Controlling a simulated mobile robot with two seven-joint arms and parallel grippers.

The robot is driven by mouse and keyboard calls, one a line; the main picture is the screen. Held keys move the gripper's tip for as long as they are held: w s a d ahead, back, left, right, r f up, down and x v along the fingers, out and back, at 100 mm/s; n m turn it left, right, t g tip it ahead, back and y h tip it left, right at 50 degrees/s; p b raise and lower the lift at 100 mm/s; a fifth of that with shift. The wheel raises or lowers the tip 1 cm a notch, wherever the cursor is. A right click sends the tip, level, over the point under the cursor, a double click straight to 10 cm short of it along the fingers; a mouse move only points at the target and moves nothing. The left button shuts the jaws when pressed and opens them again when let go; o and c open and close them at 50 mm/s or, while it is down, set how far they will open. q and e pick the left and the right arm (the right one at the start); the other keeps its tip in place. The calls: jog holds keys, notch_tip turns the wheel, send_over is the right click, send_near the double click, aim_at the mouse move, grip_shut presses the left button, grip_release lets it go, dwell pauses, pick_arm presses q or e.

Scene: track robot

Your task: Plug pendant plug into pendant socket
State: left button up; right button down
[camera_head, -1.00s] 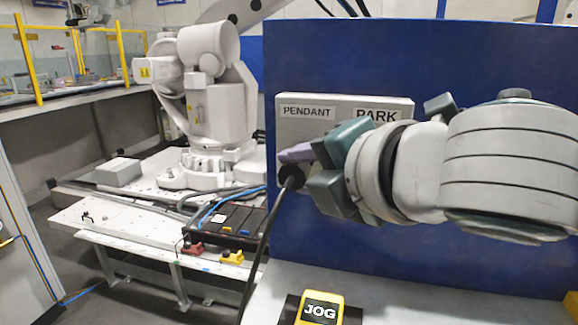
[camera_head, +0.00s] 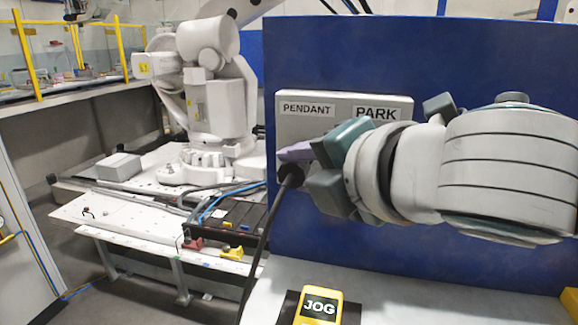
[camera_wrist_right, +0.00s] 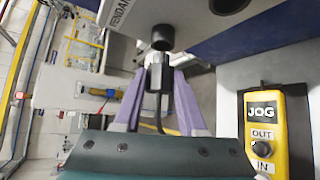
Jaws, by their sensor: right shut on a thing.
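My right gripper (camera_head: 292,163) comes in from the right, in front of the grey box with the PENDANT and PARK labels. Its purple fingers are shut on the black pendant plug (camera_wrist_right: 157,74), whose dark cable also shows in the head view (camera_head: 268,228), hanging down to the lower left. In the wrist view the black round pendant socket (camera_wrist_right: 163,38), by the PENDANT label, is just beyond the plug's tip and roughly in line with it, slightly right. I cannot tell whether they touch. In the head view the gripper hides the socket. My left gripper is not in view.
The grey box (camera_head: 335,101) is on a blue panel (camera_head: 410,55). A second dark round socket (camera_wrist_right: 228,4) is at the wrist view's top edge. A yellow JOG pendant (camera_head: 320,306) stands on the ledge below. A white robot arm (camera_head: 212,95) stands on a table at left.

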jog(key=shift+w+d, duration=0.25)
jog(key=shift+w, duration=0.45)
jog(key=shift+w+d, duration=0.25)
jog(key=shift+w, duration=0.45)
jog(key=shift+c, duration=1.9)
grip_release()
jog(key=v, duration=1)
jog(key=shift+p, duration=0.4)
